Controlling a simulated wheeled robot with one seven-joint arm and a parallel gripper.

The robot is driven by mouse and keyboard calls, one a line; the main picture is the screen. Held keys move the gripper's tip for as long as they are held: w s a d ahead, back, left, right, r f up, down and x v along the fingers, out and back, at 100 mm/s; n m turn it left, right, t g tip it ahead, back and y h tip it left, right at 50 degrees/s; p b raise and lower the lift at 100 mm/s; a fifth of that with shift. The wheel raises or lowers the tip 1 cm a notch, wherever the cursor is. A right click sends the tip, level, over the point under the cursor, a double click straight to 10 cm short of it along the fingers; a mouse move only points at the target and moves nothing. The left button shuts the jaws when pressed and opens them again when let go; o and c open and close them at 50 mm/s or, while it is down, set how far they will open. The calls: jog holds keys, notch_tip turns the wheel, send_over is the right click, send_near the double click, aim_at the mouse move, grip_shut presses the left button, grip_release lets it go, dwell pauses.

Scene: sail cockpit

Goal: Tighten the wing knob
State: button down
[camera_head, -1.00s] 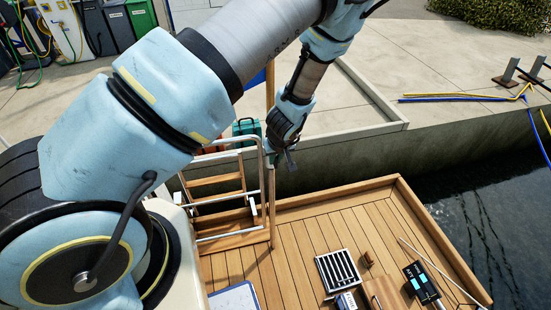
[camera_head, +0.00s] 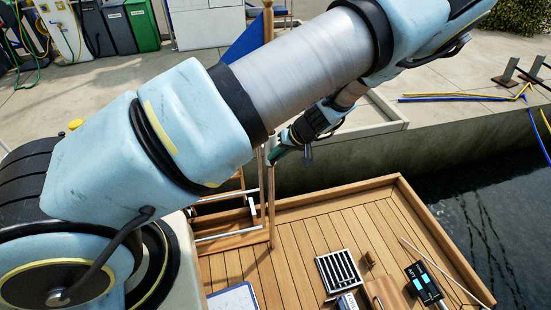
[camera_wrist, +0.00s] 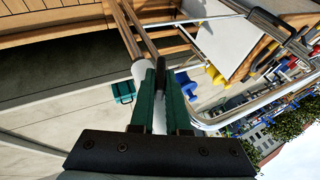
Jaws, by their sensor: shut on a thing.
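My gripper (camera_head: 280,154), with green fingers, is at the upright wooden pole (camera_head: 271,200) beside the steps, at the left back of the deck. In the wrist view my gripper (camera_wrist: 160,64) has its fingers close together at the tips, with a narrow gap further down. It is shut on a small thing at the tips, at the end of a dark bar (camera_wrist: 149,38). This thing is taken to be the wing knob, but it is mostly hidden between the fingers and its shape cannot be made out.
A metal rail (camera_wrist: 225,119) curves to the right of my fingers. A teal case (camera_wrist: 123,92) stands on the concrete quay. A slatted grate (camera_head: 339,270) lies on the deck (camera_head: 310,225). Water (camera_head: 490,230) lies to the right. The back of the deck is mostly clear.

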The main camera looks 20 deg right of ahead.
jog(key=y+b, duration=0.2)
jog(key=f+y+b, duration=0.1)
jog(key=shift+d+m+t+y, duration=0.3)
jog(key=shift+m+t, duration=0.1)
jog(key=shift+d+f+m+t+y+b, duration=0.1)
jog(key=shift+m+t+y+b, duration=0.6)
jog(key=shift+y+b, duration=1.6)
jog(key=shift+f+m+t+y+b, duration=0.1)
jog(key=shift+m+t+y+b, duration=0.6)
jog(key=shift+y+b, duration=1.6)
jog(key=shift+h+b, duration=0.5)
jog(key=shift+b, duration=0.25)
jog(key=c, duration=0.9)
grip_release()
jog(key=shift+r, duration=0.1)
